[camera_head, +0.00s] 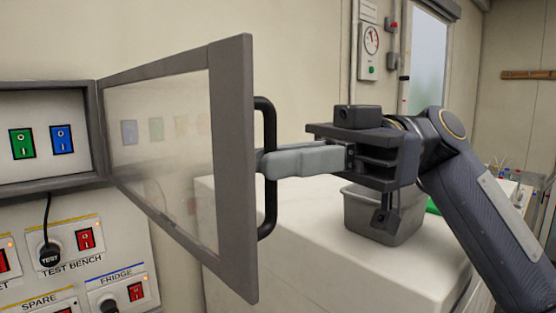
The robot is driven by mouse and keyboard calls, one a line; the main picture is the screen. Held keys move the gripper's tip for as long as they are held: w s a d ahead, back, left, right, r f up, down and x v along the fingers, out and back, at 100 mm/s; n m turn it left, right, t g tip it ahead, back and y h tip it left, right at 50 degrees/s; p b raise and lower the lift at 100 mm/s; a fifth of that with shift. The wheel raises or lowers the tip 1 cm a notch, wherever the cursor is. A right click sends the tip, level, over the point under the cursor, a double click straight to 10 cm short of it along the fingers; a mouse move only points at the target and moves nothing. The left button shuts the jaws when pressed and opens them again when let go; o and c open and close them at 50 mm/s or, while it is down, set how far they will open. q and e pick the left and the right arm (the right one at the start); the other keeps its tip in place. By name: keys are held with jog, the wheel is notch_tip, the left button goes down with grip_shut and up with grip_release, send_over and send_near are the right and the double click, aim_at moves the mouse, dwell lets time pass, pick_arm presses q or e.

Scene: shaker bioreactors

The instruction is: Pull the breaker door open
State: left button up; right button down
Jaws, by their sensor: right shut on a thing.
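The breaker door (234,170) is a grey-framed clear panel. It is hinged at its left side and stands swung out from the breaker box (45,184), which shows a green switch (22,143) and a blue switch (62,139) inside. A black bar handle (267,220) is on the door's free edge. My right gripper (268,163) comes in from the right and its fingers are shut on the handle at mid-height. The left gripper is not in view.
Below the box is a panel with red switches, labelled TEST BENCH, SPARE and FRIDGE, with a black plug (49,255) in it. A white surface (330,270) behind the door holds a grey bin (384,214). A gauge (371,40) is on the back wall.

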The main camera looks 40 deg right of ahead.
jog(key=d, duration=0.1)
jog(key=w+d, duration=0.1)
jog(key=shift+d+p, duration=0.3)
jog(key=shift+d, duration=0.1)
jog(key=c, duration=1.9)
grip_release()
jog(key=shift+w, duration=0.1)
jog(key=o, duration=0.4)
jog(key=shift+w+a+f, duration=0.1)
jog(key=shift+w+a, duration=0.05)
jog(key=shift+w, duration=0.15)
jog(key=shift+s, duration=0.1)
jog(key=shift+s, duration=0.1)
